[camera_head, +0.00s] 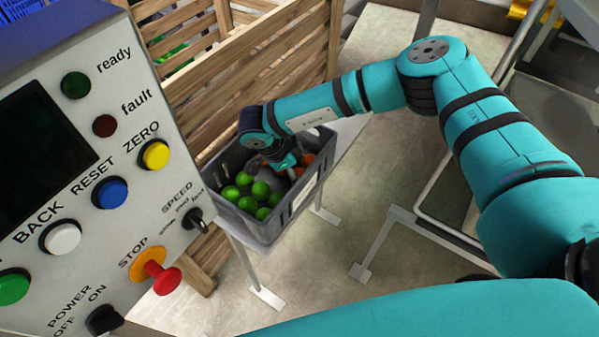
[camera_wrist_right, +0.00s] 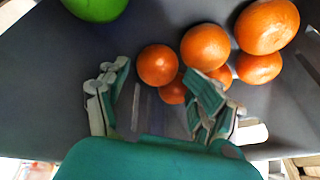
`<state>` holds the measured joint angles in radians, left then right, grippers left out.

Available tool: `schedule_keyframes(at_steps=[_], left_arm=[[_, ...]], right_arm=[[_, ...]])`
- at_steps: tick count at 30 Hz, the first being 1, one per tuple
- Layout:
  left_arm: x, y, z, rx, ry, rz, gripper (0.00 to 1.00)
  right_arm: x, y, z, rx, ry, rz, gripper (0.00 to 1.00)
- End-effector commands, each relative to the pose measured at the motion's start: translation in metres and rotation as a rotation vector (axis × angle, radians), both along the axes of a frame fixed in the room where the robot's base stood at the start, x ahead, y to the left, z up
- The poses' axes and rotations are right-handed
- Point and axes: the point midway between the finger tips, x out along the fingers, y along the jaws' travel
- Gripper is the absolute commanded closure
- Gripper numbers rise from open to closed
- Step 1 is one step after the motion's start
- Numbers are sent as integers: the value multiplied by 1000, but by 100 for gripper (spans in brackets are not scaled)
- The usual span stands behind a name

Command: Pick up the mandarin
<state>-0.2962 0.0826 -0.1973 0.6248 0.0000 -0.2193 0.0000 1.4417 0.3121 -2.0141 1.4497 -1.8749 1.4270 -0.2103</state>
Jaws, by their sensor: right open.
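Several orange mandarins (camera_wrist_right: 205,47) lie in a loose cluster on the grey floor of a crate. A smaller one (camera_wrist_right: 157,65) sits just beyond the gap between my right fingers. Another mandarin is partly hidden behind the right-hand finger. In the head view, a few mandarins (camera_head: 308,160) show at the crate's right end, partly hidden by my gripper. My right gripper (camera_wrist_right: 160,92) is open and empty, its fingers spread on either side of bare crate floor. In the head view it (camera_head: 286,163) reaches down into the crate. My left gripper is out of view.
The grey crate (camera_head: 291,216) stands on a light stand, with several green fruits (camera_head: 246,207) at its near left. A slatted wooden crate (camera_head: 275,66) rises behind it. A control panel (camera_head: 128,200) with buttons fills the left.

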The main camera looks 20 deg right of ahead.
Motion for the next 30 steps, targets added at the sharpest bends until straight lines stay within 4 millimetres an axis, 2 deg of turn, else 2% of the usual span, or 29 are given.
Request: schedule_keyframes(at_steps=[1, 8, 9, 20, 30], left_arm=[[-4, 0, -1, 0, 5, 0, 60], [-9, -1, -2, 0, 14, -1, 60], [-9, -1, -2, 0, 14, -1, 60], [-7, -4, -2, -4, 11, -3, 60], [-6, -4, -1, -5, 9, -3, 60]], right_arm=[[-11, 0, -15, 0, 32, 8, 42], [-12, -1, -19, 2, 34, 10, 42], [-12, -1, -19, 2, 34, 9, 38], [-9, -2, -15, -1, 27, 6, 86], [-8, -2, -13, 0, 22, 6, 87]])
